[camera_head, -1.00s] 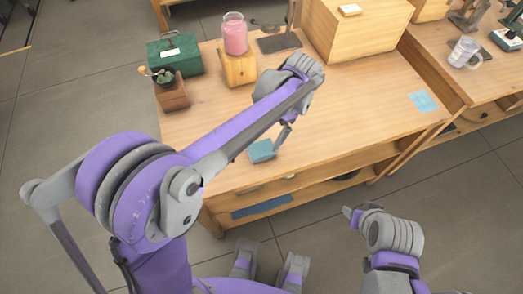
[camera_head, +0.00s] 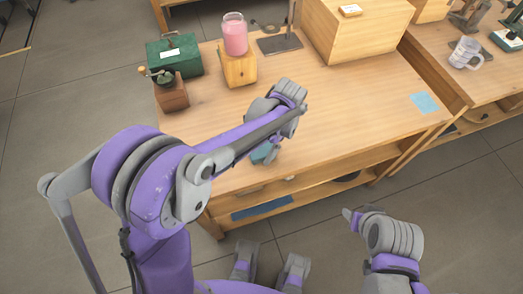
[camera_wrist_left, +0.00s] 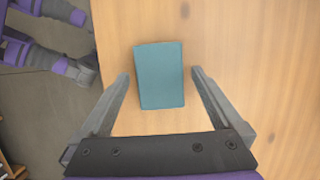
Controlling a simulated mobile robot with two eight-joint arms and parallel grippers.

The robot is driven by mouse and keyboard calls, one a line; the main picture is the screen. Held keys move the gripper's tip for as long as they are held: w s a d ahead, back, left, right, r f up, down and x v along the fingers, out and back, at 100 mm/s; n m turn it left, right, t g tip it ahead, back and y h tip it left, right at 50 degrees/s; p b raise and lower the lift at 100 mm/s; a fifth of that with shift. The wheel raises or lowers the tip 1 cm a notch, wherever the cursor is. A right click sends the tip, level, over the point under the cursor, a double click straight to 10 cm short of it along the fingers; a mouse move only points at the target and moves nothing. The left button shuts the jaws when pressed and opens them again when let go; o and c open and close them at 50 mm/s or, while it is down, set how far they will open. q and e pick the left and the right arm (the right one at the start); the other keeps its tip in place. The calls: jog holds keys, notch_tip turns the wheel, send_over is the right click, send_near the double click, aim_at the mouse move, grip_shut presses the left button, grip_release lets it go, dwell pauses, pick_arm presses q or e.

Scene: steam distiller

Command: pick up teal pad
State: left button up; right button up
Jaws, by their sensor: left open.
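The teal pad (camera_wrist_left: 160,76) lies flat on the wooden table near its front edge. In the left wrist view it sits between and just beyond the two open fingers of my left gripper (camera_wrist_left: 160,82), with a gap on each side. In the head view the pad (camera_head: 262,153) is mostly hidden behind my left arm. My left gripper (camera_head: 272,156) is open and empty, low over the table at the pad. My right gripper (camera_head: 347,214) is in front of the table, away from the pad; its fingers are too unclear to judge.
A brown grinder (camera_head: 171,92), a green box (camera_head: 175,55) and a pink jar (camera_head: 235,35) on a wooden block (camera_head: 236,66) stand at the back left. A large wooden box (camera_head: 355,28) stands at the back. A light blue sheet (camera_head: 423,103) lies at right. The table's middle is clear.

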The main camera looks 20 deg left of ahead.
aim_at(263, 149)
pick_arm(q)
jog(key=shift+f, duration=0.25)
dwell(0.4)
jog(key=c, duration=1.3)
jog(key=shift+r, duration=0.25)
notch_tip(263, 149, up, 10)
jog(key=shift+r+p, duration=0.1)
jog(key=shift+p, duration=0.45)
